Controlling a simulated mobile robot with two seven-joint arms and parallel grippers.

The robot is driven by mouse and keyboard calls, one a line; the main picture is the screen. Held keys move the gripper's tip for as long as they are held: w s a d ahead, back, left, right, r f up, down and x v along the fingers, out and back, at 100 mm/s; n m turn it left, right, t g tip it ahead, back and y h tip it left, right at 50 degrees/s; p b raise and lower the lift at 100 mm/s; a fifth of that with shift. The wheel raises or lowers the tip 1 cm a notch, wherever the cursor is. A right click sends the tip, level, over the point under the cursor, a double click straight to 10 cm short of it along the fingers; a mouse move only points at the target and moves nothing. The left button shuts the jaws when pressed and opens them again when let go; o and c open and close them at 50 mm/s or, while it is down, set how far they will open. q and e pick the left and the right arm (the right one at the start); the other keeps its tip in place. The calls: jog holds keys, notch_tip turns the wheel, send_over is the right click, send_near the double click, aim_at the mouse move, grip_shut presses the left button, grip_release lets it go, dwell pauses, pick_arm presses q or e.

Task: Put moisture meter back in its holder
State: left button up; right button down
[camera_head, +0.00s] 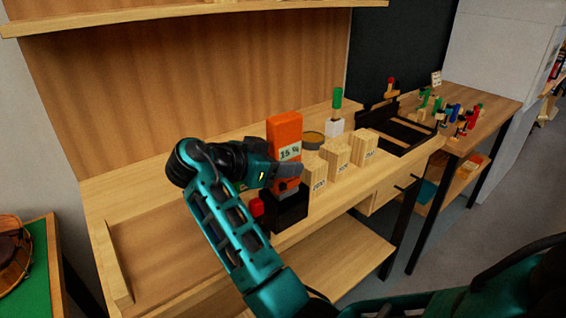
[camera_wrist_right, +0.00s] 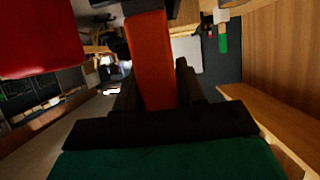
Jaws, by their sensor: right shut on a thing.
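The orange moisture meter (camera_head: 284,130) stands upright, its pale display reading about 15 %. My right gripper (camera_head: 288,178) is shut on its lower part. A black block-shaped holder (camera_head: 290,210) stands on the bench directly below the meter. The gripper hides the meter's lower end, so I cannot tell whether it is inside the holder or just above it. In the right wrist view the meter (camera_wrist_right: 152,60) runs between the dark fingers (camera_wrist_right: 155,95). My left gripper is not in view.
A small red object (camera_head: 257,207) is beside the holder. Several wooden blocks (camera_head: 338,153) stand just right of the meter, near a round tin (camera_head: 312,140). A green-handled tool (camera_head: 337,98) stands in a white base behind. The bench's left side (camera_head: 165,235) is clear.

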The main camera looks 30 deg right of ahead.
jog(key=shift+f, duration=0.2)
dwell(0.4)
jog(key=shift+f+b, duration=1.35)
jog(key=shift+f, duration=0.15)
jog(key=c, duration=0.6)
grip_release()
